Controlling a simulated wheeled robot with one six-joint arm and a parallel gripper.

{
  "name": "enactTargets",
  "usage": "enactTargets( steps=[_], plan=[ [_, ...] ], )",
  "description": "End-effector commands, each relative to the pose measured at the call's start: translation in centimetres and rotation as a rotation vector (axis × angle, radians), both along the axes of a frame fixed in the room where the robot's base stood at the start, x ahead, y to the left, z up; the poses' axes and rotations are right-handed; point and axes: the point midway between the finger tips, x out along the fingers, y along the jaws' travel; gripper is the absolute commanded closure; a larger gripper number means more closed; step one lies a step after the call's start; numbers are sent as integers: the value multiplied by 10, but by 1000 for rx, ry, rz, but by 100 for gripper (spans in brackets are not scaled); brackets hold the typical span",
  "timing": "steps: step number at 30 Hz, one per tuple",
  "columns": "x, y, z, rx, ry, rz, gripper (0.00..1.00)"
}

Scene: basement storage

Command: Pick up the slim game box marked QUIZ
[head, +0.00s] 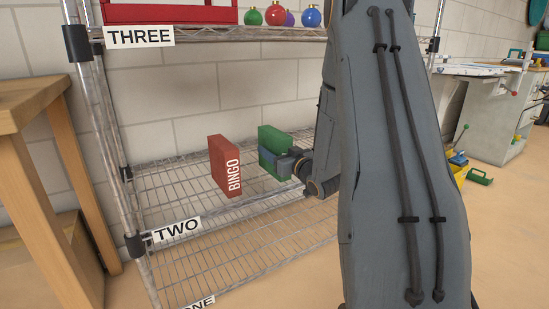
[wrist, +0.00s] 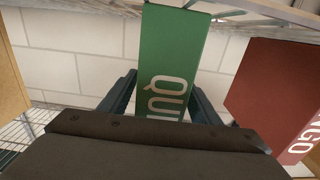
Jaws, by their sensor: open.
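The green slim game box (wrist: 174,62) fills the middle of the wrist view, with the letters QU and part of another visible on its spine. In the head view the green box (head: 271,141) stands upright on the wire shelf marked TWO, partly hidden by my gripper. My gripper (head: 275,160) is at its front. In the wrist view the fingers of my gripper (wrist: 163,92) are open, one on each side of the box. I cannot tell whether either finger touches it.
A red box marked BINGO (head: 225,165) stands upright just left of the green box; it also shows in the wrist view (wrist: 272,95). The shelf above, marked THREE (head: 200,34), holds several coloured baubles. A wooden table (head: 40,100) stands at the left.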

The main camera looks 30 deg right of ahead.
Motion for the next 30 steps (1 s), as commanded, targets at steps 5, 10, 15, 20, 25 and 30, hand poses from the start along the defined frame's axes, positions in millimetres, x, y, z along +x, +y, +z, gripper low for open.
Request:
enactTargets(
  steps=[5,10,15,20,25,30],
  plan=[
    [5,-1,0,0,1,-2,43],
    [5,-1,1,0,1,-2,48],
    [5,-2,1,0,1,-2,77],
    [5,-2,1,-1,-1,-2,95],
    [5,-2,2,-1,-1,-3,95],
    [4,-2,18,-3,-3,-2,95]
  ],
)
